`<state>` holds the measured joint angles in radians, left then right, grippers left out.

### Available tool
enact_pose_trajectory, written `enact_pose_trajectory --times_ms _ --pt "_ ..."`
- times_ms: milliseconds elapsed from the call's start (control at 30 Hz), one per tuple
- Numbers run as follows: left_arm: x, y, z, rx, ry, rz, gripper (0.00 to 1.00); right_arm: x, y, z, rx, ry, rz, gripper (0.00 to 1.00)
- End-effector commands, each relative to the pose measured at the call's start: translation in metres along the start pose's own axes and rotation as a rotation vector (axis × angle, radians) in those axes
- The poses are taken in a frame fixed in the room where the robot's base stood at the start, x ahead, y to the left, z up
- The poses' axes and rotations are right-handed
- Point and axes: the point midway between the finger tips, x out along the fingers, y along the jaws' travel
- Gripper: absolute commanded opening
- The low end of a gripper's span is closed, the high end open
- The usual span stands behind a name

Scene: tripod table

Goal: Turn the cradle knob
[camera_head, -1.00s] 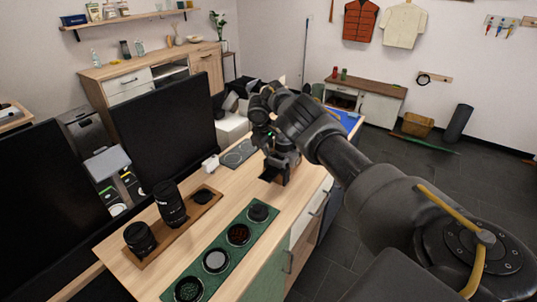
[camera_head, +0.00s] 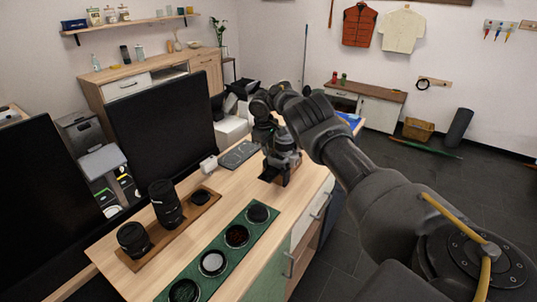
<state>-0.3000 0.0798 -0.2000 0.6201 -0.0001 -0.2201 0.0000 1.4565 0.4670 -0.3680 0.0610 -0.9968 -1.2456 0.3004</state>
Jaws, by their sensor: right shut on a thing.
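My right gripper (camera_head: 277,176) is at the far right part of the wooden table (camera_head: 226,185), low over its top and next to the right edge. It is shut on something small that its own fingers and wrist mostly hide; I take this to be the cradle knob. The cradle (camera_head: 292,168) shows only as a brown piece beside and behind the fingers. How far the knob is turned cannot be seen. My left gripper is not in view.
A green mat (camera_head: 224,250) with several round filters lies at the front. A wooden tray (camera_head: 164,236) holds two black lenses (camera_head: 166,204) and a cap. A grey plate (camera_head: 239,154) and small white item (camera_head: 208,164) lie left of the gripper. Dark monitors (camera_head: 160,130) stand along the left.

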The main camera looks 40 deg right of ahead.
Motion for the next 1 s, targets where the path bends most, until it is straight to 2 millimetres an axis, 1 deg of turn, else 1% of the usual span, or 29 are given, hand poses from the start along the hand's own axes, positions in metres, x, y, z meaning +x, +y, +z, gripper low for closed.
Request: enact_pose_trajectory --times_ms 33,300,433,667,700,800,1000 --pt "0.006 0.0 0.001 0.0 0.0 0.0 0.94 0.001 0.002 -0.001 0.007 0.007 -0.007 0.07" --pt "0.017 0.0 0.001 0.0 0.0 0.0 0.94 -0.001 0.003 -0.001 0.006 0.007 -0.093 0.07" --pt "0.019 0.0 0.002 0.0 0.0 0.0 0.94 -0.002 0.004 0.0 0.002 0.005 -0.132 0.07" --pt "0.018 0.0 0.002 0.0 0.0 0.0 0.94 -0.002 0.004 0.001 0.0 0.002 -0.14 0.07" --pt "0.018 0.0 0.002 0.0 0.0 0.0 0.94 -0.002 0.004 0.001 0.0 0.002 -0.139 0.26" --pt "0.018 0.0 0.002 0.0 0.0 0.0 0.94 -0.001 0.003 0.001 -0.001 0.001 -0.14 0.38" --pt "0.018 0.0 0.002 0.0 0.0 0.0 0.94 -0.001 0.003 0.001 -0.001 0.0 -0.14 0.38"
